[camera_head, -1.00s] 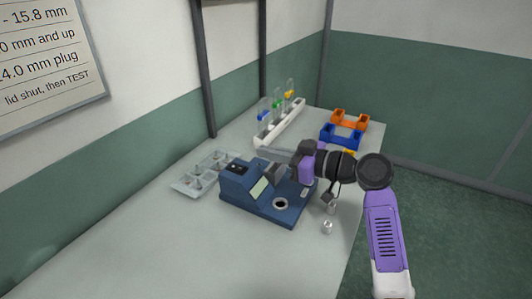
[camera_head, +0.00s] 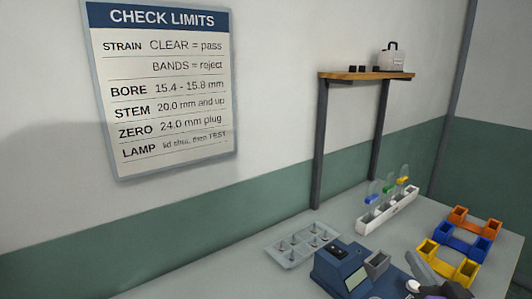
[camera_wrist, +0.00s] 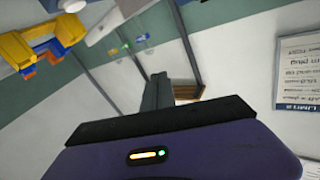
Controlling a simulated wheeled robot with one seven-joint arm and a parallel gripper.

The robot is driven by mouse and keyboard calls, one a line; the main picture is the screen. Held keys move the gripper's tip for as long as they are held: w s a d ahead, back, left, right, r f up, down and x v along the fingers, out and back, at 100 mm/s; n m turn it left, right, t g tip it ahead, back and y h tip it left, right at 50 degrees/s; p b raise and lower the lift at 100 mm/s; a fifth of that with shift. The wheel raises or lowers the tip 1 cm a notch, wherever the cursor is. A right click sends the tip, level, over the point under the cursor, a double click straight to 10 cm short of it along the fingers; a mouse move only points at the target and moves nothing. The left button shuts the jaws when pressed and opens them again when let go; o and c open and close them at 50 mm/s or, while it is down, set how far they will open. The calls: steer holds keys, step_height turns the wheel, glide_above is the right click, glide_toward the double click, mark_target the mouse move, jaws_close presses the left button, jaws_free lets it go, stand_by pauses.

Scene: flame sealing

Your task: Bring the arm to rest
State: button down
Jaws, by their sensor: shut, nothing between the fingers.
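My gripper shows in the wrist view (camera_wrist: 157,90), its dark grey fingers together with nothing between them. In the head view only a small part of my arm shows at the bottom right edge, in front of the blue device. The blue device (camera_head: 338,274) stands on the grey table (camera_head: 230,284), partly cut off by the lower edge. My gripper is clear of the wall and shelf in the wrist view, which appears strongly tilted.
A clear tray (camera_head: 302,246) lies left of the device. A white rack (camera_head: 386,211) with coloured tags stands behind it. Orange (camera_head: 474,224), blue (camera_head: 461,241) and yellow (camera_head: 448,264) holders stand at right. A shelf (camera_head: 366,75) and a limits sign (camera_head: 165,85) are on the wall.

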steer(key=s+a+f+g, duration=0.1)
steer(key=s+a+f, duration=0.2)
steer(key=s, duration=1.1)
steer(key=s+a+f+n+g, duration=0.1)
steer(key=s+a+f, duration=0.3)
steer(key=s, duration=1)
steer(key=s+a+f+n+g, duration=0.1)
steer(key=s+a+f, duration=0.2)
steer(key=s, duration=1.2)
steer(key=shift+a+f+g, duration=0.2)
steer(key=shift+a+g, duration=0.1)
steer(key=shift+a, duration=0.95)
